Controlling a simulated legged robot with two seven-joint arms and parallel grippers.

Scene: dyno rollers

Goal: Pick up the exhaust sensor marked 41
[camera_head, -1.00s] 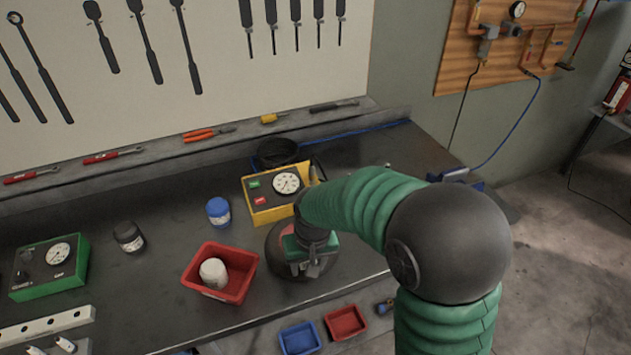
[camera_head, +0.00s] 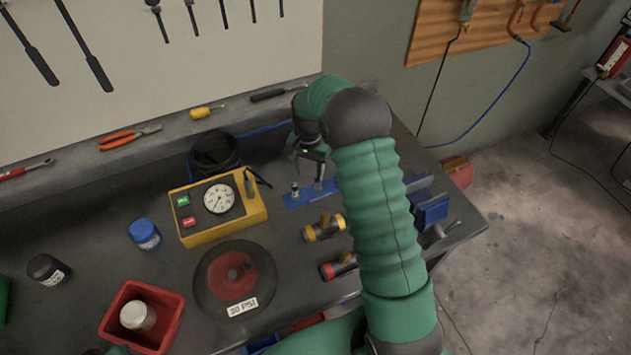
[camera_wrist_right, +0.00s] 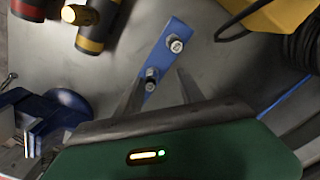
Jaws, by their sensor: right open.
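A blue strip (camera_head: 304,199) lies on the bench with two small upright sensors on it, a left one (camera_head: 295,190) and a right one (camera_head: 319,184). In the right wrist view the strip (camera_wrist_right: 163,62) carries a farther sensor (camera_wrist_right: 175,45) and a nearer sensor (camera_wrist_right: 151,74). Their marks are too small to read, so I cannot tell which is 41. My right gripper (camera_head: 311,168) is open, pointing down just above the strip. In the wrist view its fingers (camera_wrist_right: 160,78) are on either side of the nearer sensor's direction. My left gripper is not in view.
A yellow gauge box (camera_head: 218,207) stands left of the strip. A yellow-banded cylinder (camera_head: 323,229) and a red-banded cylinder (camera_head: 338,266) lie in front. A blue vise (camera_head: 431,209) is at the right. A disc (camera_head: 210,287), red bin (camera_head: 172,318) and black coil (camera_head: 216,153) are left.

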